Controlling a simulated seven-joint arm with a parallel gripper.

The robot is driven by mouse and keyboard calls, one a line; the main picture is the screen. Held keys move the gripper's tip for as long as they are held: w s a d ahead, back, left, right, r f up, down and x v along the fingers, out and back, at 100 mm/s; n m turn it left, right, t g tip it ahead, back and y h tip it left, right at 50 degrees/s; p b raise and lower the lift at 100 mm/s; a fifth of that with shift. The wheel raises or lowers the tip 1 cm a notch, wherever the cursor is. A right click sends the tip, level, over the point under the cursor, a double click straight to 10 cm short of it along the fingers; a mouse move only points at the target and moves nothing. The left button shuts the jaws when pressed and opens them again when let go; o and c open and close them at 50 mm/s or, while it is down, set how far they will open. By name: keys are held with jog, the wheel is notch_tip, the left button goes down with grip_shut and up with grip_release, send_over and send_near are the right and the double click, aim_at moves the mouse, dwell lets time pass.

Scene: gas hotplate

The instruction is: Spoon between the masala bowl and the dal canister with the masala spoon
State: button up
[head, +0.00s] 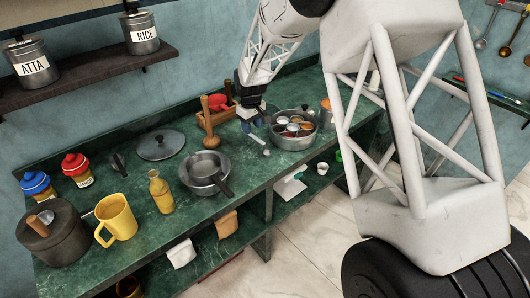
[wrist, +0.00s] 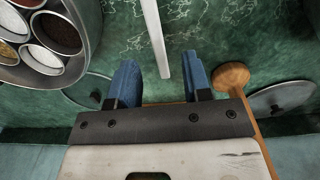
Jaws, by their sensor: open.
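The masala bowl (head: 292,130) is a round steel tin holding several small cups of coloured spices. It shows at the upper left of the wrist view (wrist: 88,30). A steel canister with orange on it (head: 326,112) stands just right of the bowl, partly behind my arm; it may be the dal canister. My gripper (head: 254,122) is low over the counter, left of the bowl. In the wrist view its blue fingers (wrist: 160,78) are open, with a pale, narrow handle (wrist: 156,38) between them, likely the masala spoon's. A gap shows on both sides of it.
A steel pan (head: 205,173), a lid (head: 161,144), a bottle (head: 160,192) and a yellow mug (head: 117,216) are further left. The counter's front edge is near the bowl.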

aim_at(253, 136)
jog(key=shift+f, duration=0.1)
jog(key=shift+d+f, duration=0.15)
jog(key=shift+f, duration=1.15)
jog(key=shift+d+f, duration=0.1)
jog(key=shift+f, duration=1.2)
jog(key=shift+s, duration=0.1)
grip_shut()
